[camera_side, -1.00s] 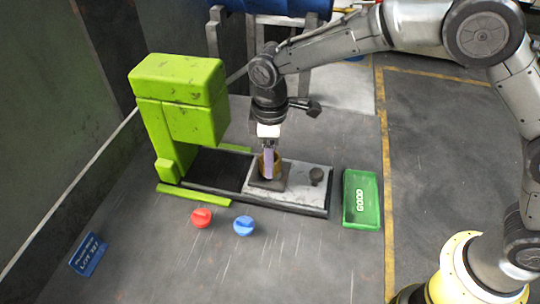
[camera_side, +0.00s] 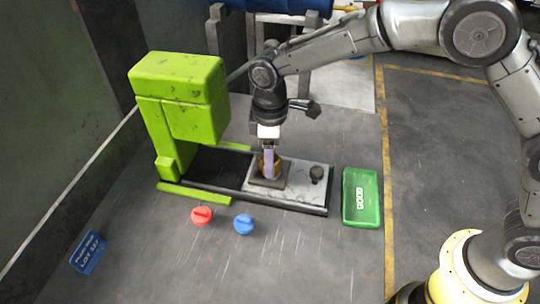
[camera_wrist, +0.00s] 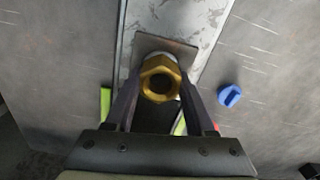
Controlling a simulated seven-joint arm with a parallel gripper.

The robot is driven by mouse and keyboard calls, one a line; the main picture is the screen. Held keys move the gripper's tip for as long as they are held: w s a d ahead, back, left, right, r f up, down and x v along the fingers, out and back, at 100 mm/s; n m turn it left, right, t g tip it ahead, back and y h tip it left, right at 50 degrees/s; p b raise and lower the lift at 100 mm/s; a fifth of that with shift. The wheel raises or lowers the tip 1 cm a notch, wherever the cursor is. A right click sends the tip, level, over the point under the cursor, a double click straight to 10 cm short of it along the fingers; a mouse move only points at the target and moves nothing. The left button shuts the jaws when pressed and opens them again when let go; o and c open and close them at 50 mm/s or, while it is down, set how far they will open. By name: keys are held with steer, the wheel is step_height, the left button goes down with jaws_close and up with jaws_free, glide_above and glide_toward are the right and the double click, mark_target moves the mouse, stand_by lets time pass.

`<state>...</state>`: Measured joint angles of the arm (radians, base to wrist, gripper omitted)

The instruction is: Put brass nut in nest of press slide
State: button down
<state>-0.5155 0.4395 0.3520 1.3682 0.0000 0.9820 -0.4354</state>
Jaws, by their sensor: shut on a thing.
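My gripper (camera_side: 269,163) points down over the press slide (camera_side: 316,196), a light grey plate on a dark rail in front of the green press (camera_side: 180,100). It is shut on the brass nut (camera_wrist: 160,79), which shows between the two fingers in the wrist view. In the side view the nut (camera_side: 276,169) is at the dark square nest (camera_side: 284,182) on the slide, partly hidden by the fingers. The nest's square plate (camera_wrist: 180,46) also shows behind the nut in the wrist view. I cannot tell whether the nut is fully seated.
A dark knob (camera_side: 316,174) stands on the slide, right of the nest. A green tray (camera_side: 361,215) marked GOOD lies further right. The floor between is clear.

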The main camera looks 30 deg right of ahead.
steer(key=shift+f, duration=0.45)
stand_by(0.3)
steer(key=shift+c, duration=1)
jaws_free()
steer(key=shift+o, duration=0.2)
steer(key=shift+f, duration=0.1)
steer(key=shift+r, duration=3.6)
steer(key=shift+r, duration=0.1)
steer(key=shift+r, duration=1.35)
